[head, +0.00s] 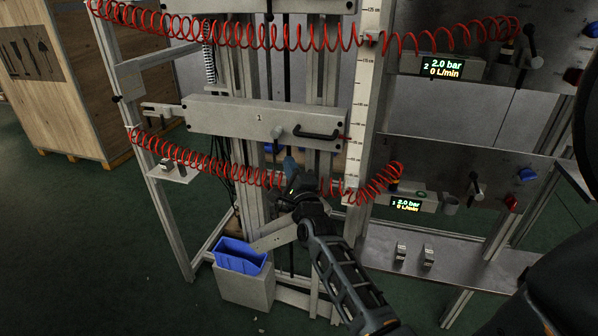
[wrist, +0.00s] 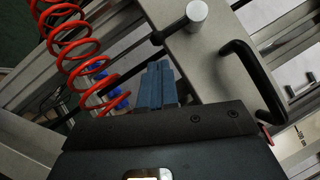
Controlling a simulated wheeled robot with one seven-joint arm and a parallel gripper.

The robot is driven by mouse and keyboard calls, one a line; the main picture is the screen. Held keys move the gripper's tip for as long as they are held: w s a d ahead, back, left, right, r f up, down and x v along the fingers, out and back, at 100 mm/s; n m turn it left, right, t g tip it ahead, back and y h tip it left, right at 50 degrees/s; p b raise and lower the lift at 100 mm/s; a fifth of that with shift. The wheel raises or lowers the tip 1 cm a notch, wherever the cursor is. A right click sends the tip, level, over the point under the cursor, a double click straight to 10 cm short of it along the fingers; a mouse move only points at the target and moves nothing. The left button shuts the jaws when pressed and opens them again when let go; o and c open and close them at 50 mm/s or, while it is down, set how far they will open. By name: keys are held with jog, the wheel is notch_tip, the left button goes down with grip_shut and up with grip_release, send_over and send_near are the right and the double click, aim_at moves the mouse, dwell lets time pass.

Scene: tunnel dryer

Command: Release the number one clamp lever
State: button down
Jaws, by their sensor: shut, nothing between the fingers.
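The grey crossbeam marked 1 (head: 225,115) spans the frame and also shows in the wrist view (wrist: 222,65). Its clamp lever (head: 277,132) sits at the lower middle of the beam. In the wrist view the lever has a pale round hub (wrist: 196,11) and a dark arm (wrist: 172,30) that points down-left to a dark end. My gripper (head: 289,162) is just below the beam, under the lever. Its blue-grey fingers (wrist: 160,78) are closed together and empty. They appear apart from the lever, below its dark end in the wrist view.
A black handle (head: 318,135) stands out from the beam, right of the lever. A red coiled hose (head: 215,165) hangs close by on the left. A blue bin (head: 240,256) sits below. A lower display (head: 406,204) and steel shelf (head: 450,262) are at right.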

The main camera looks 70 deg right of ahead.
jog(key=shift+w+d+r+p, duration=0.15)
jog(key=shift+w+p, duration=0.1)
jog(key=shift+w, duration=0.2)
jog(key=shift+w+a+r+p, duration=0.1)
jog(key=shift+w+r+p, duration=0.1)
jog(key=shift+w, duration=0.25)
jog(key=shift+w+f+m+h+b, duration=0.3)
jog(key=shift+m+b, duration=0.4)
jog(key=shift+b, duration=0.65)
jog(key=w+r+m+g+h+b, duration=0.4)
jog(key=w+m+g+h+b, duration=0.4)
jog(key=m+b, duration=1.3)
jog(key=shift+w+a+r+g+h+b, duration=0.35)
jog(key=shift+w+g+b, duration=0.4)
jog(key=shift+g+b, duration=2.5)
jog(key=shift+t+b, duration=1.15)
